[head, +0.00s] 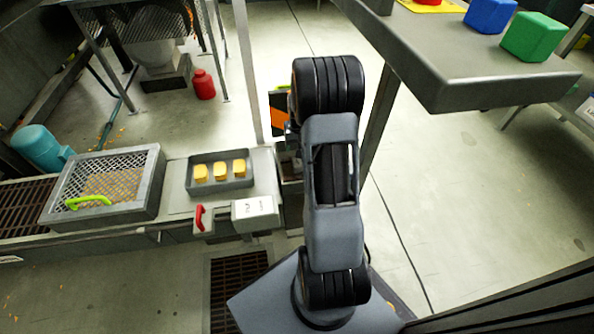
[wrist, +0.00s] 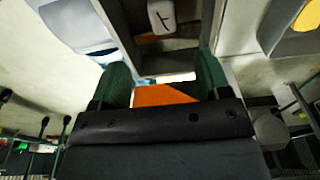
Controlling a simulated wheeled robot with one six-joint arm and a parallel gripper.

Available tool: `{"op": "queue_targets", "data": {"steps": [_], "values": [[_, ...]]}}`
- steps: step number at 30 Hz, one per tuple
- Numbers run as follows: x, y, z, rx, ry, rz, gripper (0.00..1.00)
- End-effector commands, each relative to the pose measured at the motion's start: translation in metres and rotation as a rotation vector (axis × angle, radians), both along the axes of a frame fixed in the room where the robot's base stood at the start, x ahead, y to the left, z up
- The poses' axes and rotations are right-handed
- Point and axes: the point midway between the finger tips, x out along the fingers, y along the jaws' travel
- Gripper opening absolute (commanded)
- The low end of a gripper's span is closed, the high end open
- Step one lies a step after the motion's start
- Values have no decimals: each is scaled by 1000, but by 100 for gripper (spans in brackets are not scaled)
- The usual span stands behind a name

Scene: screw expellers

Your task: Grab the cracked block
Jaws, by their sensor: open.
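A pale block (wrist: 162,16) with a dark forked line on its face, like a crack, sits in a grey-walled recess (wrist: 125,30) at the top of the wrist view. My gripper (wrist: 163,80) is open, its two dark green fingers apart, below the block in the picture. No block is between the fingertips. In the head view my own arm covers the gripper and the pale block. Three yellow blocks (head: 220,171) stand in a grey tray (head: 236,184) left of my arm; I cannot make out cracks on them.
A mesh-covered box (head: 151,200) with a green handle stands left of the tray. A red handle (head: 200,217) and a white labelled box (head: 255,212) sit in front of it. A grey table (head: 470,70) with blue (head: 490,14) and green (head: 534,37) blocks is at upper right.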

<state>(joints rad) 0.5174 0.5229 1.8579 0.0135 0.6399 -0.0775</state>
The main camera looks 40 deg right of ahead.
Motion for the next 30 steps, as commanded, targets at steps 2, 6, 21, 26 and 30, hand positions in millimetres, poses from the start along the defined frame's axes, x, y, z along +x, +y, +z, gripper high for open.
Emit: {"op": "queue_targets", "data": {"steps": [2,6,21,26,30], "values": [[1,-1,-21,1,2,0,70],[4,-2,-43,1,2,0,70],[8,-2,-76,0,1,1,70],[12,-1,-98,0,1,1,70],[14,-2,-114,0,1,0,70]]}}
